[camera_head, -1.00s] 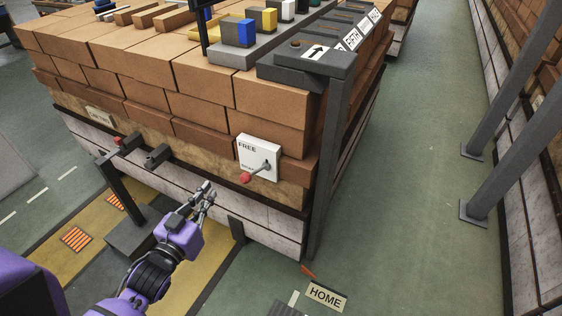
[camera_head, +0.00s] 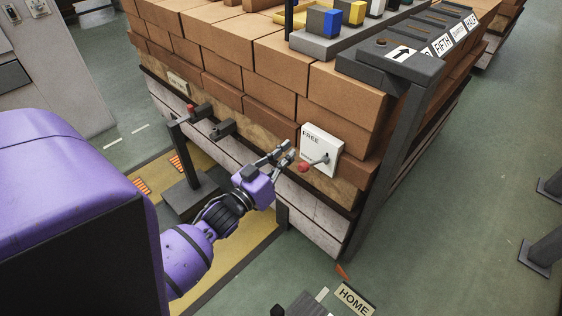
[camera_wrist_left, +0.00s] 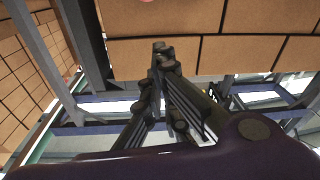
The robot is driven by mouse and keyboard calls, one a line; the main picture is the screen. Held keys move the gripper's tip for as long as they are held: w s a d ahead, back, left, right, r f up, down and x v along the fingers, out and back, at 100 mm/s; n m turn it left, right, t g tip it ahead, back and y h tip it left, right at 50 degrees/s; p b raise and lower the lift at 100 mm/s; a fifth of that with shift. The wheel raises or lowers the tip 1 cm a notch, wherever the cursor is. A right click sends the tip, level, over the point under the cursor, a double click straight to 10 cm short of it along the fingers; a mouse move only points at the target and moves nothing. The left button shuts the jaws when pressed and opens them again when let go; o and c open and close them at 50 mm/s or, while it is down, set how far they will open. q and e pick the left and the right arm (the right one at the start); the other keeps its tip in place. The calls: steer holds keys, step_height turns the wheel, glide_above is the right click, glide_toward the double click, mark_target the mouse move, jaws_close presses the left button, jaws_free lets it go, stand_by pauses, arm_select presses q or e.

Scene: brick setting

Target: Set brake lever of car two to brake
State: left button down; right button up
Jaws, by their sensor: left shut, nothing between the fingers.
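The brake lever (camera_head: 318,161) sticks out from a white plate (camera_head: 324,142) on the side of the brick-loaded car (camera_head: 270,128). The plate reads FREE at its top; the lower lettering is partly covered and too small to read. The lever's red knob (camera_head: 303,167) points down and left. My left gripper (camera_head: 285,151) is shut and empty, just left of the knob and slightly above it in the picture. I cannot tell whether it touches the knob. In the left wrist view the shut fingers (camera_wrist_left: 161,56) point toward the bricks. My right gripper is not in view.
A second red-ended handle (camera_head: 191,108) and a dark coupler (camera_head: 222,130) stick out at the car's left end. A dark corner post (camera_head: 385,165) stands right of the plate. A HOME sign (camera_head: 354,299) lies on the floor.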

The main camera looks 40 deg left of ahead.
arm_select(q)
steer(key=w, duration=0.6)
steer(key=shift+d+r+p, duration=0.25)
steer(key=shift+r+p, duration=0.05)
steer(key=shift+r, duration=0.1)
steer(key=shift+s+d+f, duration=0.1)
steer(key=shift+s+f, duration=0.15)
steer(key=shift+f, duration=0.45)
steer(key=shift+s+d+f, duration=0.1)
steer(key=shift+s+f, duration=0.1)
steer(key=shift+f, duration=0.5)
steer(key=shift+s+d+f, duration=0.1)
steer(key=shift+s+f, duration=0.15)
steer(key=shift+f, duration=0.45)
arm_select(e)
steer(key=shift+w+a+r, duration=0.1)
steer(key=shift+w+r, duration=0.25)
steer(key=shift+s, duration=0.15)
